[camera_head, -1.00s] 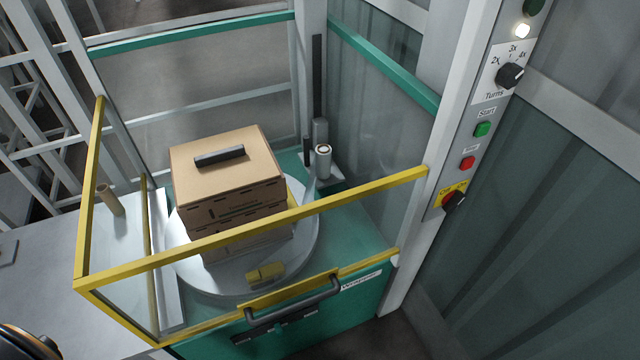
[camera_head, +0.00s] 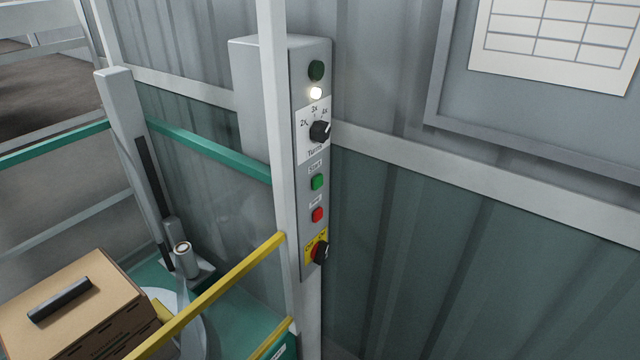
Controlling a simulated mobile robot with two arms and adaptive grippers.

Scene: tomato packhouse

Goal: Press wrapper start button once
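The wrapper's control panel (camera_head: 301,260) is a grey upright box near the middle of the head view. The green start button (camera_head: 317,182) sits on it under a small label, above a red button (camera_head: 318,215). Above them are a black turns knob (camera_head: 320,131), a lit white lamp (camera_head: 316,93) and a dark green lamp (camera_head: 316,70). A red and black rotary switch (camera_head: 320,251) on a yellow plate is lowest. Neither of my grippers is in view.
A yellow-framed guard (camera_head: 215,292) stands left of the panel. Behind it, stacked cardboard boxes (camera_head: 75,300) sit on the turntable (camera_head: 196,335), near a film roll (camera_head: 184,258). A corrugated wall (camera_head: 450,270) and a board with a chart (camera_head: 555,40) are on the right.

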